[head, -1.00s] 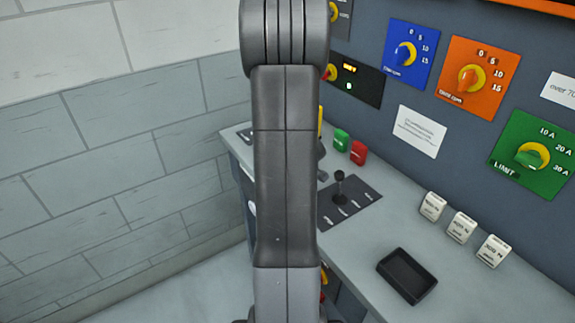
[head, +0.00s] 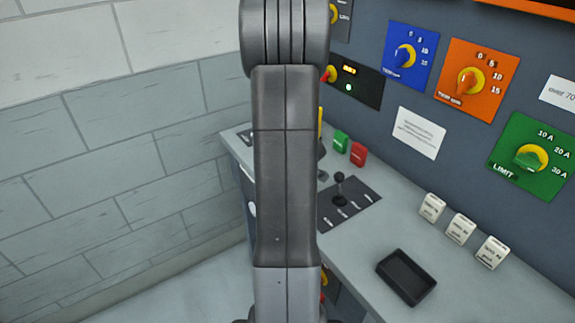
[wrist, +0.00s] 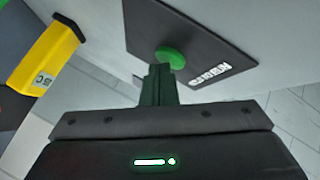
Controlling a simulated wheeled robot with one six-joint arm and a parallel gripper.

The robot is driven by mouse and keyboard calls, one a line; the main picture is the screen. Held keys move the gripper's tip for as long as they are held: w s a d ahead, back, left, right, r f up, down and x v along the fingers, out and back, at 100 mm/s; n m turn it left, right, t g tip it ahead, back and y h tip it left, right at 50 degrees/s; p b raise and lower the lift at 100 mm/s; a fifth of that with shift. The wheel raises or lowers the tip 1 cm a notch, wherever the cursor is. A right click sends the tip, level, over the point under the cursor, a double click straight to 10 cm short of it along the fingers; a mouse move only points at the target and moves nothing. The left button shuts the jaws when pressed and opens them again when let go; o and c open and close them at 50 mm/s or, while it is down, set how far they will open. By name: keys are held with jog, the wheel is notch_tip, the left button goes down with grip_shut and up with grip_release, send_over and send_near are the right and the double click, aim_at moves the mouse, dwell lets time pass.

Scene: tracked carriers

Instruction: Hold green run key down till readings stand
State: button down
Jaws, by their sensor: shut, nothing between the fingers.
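A round green key (wrist: 171,57) sits on a dark plate (wrist: 195,32) with white lettering in the wrist view. My gripper (wrist: 159,72) is shut and empty, and its fingertips overlap the near edge of the green key. I cannot tell for sure whether they press it or how far down it is. In the head view my arm hides the gripper and this key. A panel there has a small lit display (head: 349,71) with a green light below it; its reading is too small to make out.
A yellow block (wrist: 45,60) stands left of my gripper in the wrist view. The bench holds green (head: 341,142) and red (head: 358,154) blocks, a black lever (head: 340,188), a dark tray (head: 406,277) and white blocks (head: 461,228). Blue, orange and green dials are on the wall panel.

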jog(key=shift+r+p, duration=0.35)
jog(key=shift+r, duration=0.25)
notch_tip(320, 180, up, 5)
jog(key=p, duration=0.5)
jog(key=shift+r, duration=0.1)
dwell(1.8)
